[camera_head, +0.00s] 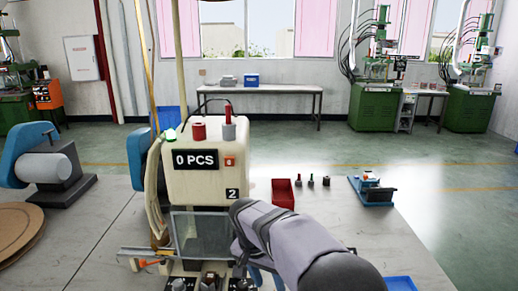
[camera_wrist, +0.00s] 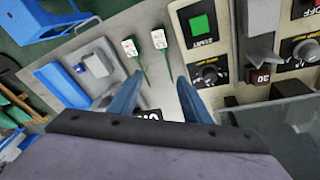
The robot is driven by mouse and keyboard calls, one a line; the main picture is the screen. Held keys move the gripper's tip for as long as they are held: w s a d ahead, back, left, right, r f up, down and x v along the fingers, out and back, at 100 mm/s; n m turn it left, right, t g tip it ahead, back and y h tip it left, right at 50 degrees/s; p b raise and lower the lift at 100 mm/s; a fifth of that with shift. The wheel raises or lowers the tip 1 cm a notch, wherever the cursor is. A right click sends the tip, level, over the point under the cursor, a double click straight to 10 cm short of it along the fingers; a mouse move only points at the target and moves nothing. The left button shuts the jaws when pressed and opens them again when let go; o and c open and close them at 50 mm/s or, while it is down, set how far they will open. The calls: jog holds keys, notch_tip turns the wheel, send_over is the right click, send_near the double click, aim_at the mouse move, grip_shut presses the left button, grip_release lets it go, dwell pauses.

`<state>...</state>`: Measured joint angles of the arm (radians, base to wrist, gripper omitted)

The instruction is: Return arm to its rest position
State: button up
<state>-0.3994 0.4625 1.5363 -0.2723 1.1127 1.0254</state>
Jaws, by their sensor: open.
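My gripper (camera_wrist: 158,103) shows in the wrist view as two blue fingers spread apart, with nothing between them. In the head view my gripper (camera_head: 254,274) is partly hidden behind my grey arm, low in front of the cream machine (camera_head: 205,170) marked "0 PCS". Two white pieces with green leads, a left one (camera_wrist: 131,47) and a right one (camera_wrist: 159,40), lie on the light surface beyond the fingertips in the wrist view. The fingers appear apart from them.
The machine's control panel (camera_wrist: 200,45), with a green START button, is right of the fingers. A red bin (camera_head: 283,194), several small dark parts and a blue fixture (camera_head: 373,190) stand on the table (camera_head: 345,225). A blue tray (camera_head: 400,284) sits at the lower right.

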jog(key=s+d+n+p, duration=0.2)
jog(key=s+d, duration=0.2)
jog(key=s, duration=0.3)
jog(key=s+d+n+g+y+p, duration=0.1)
jog(key=s+d, duration=0.3)
jog(key=s, duration=0.4)
jog(key=s+d+n+y+p, duration=0.1)
jog(key=s+d+n+p, duration=0.1)
jog(key=s, duration=0.6)
jog(key=shift+d+n+g+p, duration=0.35)
jog(key=shift+d+p, duration=0.2)
jog(key=shift+d, duration=0.7)
